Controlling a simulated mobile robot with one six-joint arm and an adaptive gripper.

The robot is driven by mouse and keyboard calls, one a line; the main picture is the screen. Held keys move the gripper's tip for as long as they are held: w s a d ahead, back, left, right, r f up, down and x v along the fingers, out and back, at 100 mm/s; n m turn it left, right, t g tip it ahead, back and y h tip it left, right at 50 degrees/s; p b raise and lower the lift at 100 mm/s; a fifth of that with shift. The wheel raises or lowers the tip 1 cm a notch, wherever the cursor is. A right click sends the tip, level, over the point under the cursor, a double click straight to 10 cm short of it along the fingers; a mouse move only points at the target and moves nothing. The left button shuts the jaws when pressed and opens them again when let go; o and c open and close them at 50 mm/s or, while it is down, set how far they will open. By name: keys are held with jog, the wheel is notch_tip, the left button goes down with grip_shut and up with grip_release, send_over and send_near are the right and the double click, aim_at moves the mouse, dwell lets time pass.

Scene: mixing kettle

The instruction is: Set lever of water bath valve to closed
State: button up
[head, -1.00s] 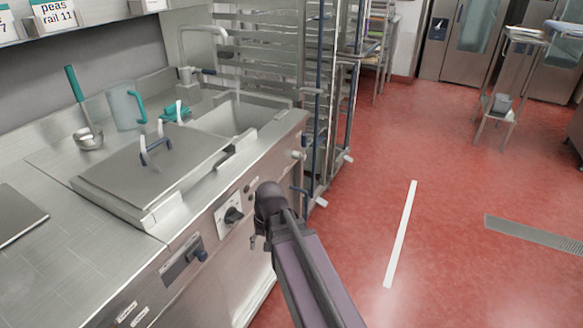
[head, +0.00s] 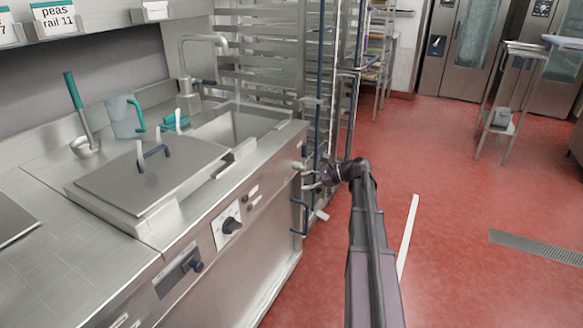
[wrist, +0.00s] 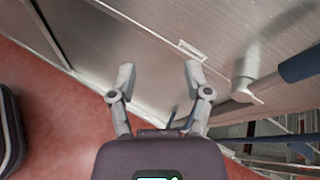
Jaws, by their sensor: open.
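My gripper (head: 308,180) is open and empty, beside the right front corner of the steel unit. In the wrist view its two fingers (wrist: 160,75) are spread towards the steel front panel, with nothing between them. A metal fitting with a rod (wrist: 245,82) and a dark blue grip (wrist: 302,64) lies to the right of the fingers, apart from them. It looks like the valve lever, but I cannot tell for sure. In the head view a blue bent handle (head: 298,216) shows below my gripper, near the panel's right edge; whether it is the same part is unclear.
The steel unit has a lidded basin (head: 150,170), an open sink (head: 235,127) and a front dial (head: 231,225). A tall rack trolley (head: 265,60) stands close behind my gripper. Red floor (head: 450,220) is free to the right.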

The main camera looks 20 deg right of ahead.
aim_at(305, 154)
jog(key=d+r+m+t+y, duration=0.1)
jog(key=d+r+m+t, duration=0.1)
jog(key=d, duration=0.5)
jog(key=d+r+m+t, duration=0.2)
jog(key=d+r+m, duration=0.1)
jog(key=d, duration=0.4)
jog(key=shift+w+d+r+m+y, duration=0.3)
jog(key=shift+r+m+y, duration=0.1)
jog(key=shift+r, duration=0.35)
jog(key=shift+w+a, duration=0.1)
jog(key=shift+a, duration=0.1)
jog(key=shift+x, duration=6.55)
jog(key=shift+w+r, duration=0.15)
jog(key=shift+w, duration=0.05)
grip_shut()
